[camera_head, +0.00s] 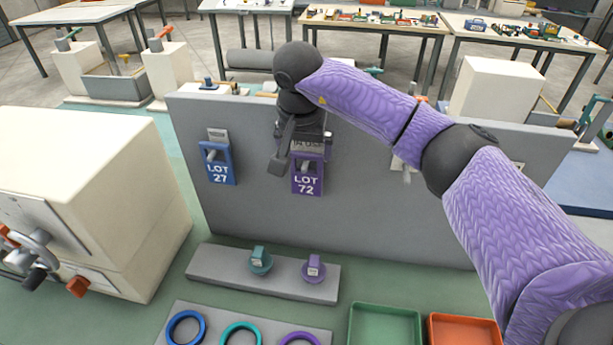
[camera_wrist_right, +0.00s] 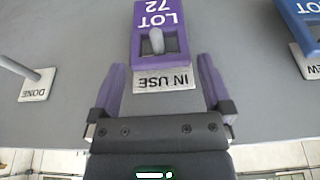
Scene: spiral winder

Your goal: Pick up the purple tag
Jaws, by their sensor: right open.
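The purple tag (camera_head: 306,182) reads LOT 72 and hangs on a peg on the grey upright board (camera_head: 370,215). In the right wrist view the tag (camera_wrist_right: 158,38) shows upside down, with a pale peg through it and an IN USE plate beside it. My right gripper (camera_head: 300,148) is at the tag's upper part in the head view, and its wrist hides some of the board. In the right wrist view its two purple fingers (camera_wrist_right: 163,85) are spread wide, with nothing held between them. The tag lies just beyond the fingertips. My left gripper is not in view.
A blue LOT 27 tag (camera_head: 217,163) hangs left of the purple one. A DONE plate (camera_wrist_right: 37,85) has an empty peg. Below are a grey rail (camera_head: 215,264) with teal and purple pieces, coloured rings, a green tray (camera_head: 385,308) and an orange tray (camera_head: 464,322). A cream machine (camera_head: 95,180) stands left.

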